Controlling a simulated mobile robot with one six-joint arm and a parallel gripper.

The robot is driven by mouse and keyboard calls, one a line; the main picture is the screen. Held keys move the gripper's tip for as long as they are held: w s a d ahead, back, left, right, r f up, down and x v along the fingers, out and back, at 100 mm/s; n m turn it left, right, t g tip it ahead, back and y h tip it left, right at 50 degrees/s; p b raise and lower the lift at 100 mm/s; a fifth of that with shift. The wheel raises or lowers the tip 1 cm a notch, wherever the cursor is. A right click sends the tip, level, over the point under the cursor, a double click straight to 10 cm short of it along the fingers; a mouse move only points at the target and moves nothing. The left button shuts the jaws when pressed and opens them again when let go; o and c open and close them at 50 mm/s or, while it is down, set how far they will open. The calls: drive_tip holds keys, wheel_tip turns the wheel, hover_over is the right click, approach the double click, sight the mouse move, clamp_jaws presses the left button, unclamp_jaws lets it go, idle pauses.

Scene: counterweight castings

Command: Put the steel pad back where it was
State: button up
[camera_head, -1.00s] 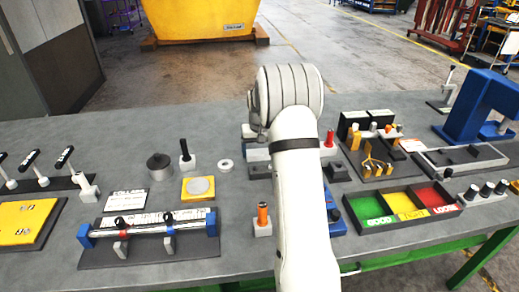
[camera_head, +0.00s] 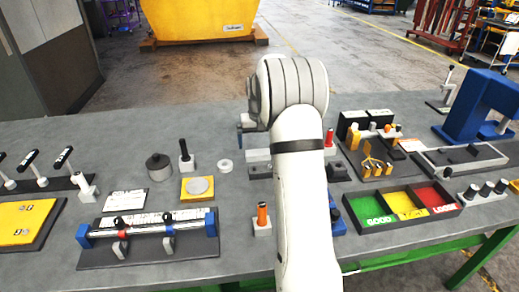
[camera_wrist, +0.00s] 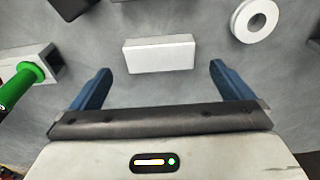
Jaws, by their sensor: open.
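A pale grey rectangular block (camera_wrist: 160,54), which looks like the steel pad, lies on the grey bench top in the wrist view. My gripper (camera_wrist: 160,68) is open, with one blue finger to each side of the block and slightly nearer the camera. The fingers look clear of it, with gaps on both sides. How high they are above the bench I cannot tell. In the head view my arm covers most of this area, and a pale block edge (camera_head: 257,155) shows left of the arm.
A pale ring (camera_wrist: 255,20) lies right of the block in the wrist view. A green-handled piece (camera_wrist: 18,85) in a grey holder is at left. In the head view an orange-handled piece (camera_head: 262,215) stands near my arm, and a three-colour tray (camera_head: 405,207) is at right.

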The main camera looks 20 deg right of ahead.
sight(259, 155)
wheel_tip(259, 155, up, 7)
drive_tip(key=s+a+r+n, duration=0.1)
drive_tip(key=s+a+r, duration=0.2)
drive_tip(key=s+a, duration=0.3)
drive_tip(key=s+a+r, duration=0.3)
drive_tip(key=s+a, duration=0.2)
drive_tip(key=s, duration=0.3)
drive_tip(key=s+a+f+n, duration=0.1)
drive_tip(key=s+a+f, duration=0.1)
drive_tip(key=s, duration=0.8)
drive_tip(key=s+a+f+n+t, duration=0.1)
drive_tip(key=s+a+f, duration=0.2)
drive_tip(key=s, duration=0.7)
drive_tip(key=shift+s+a, duration=0.4)
drive_tip(key=shift+a, duration=0.6)
drive_tip(key=shift+f, duration=0.1)
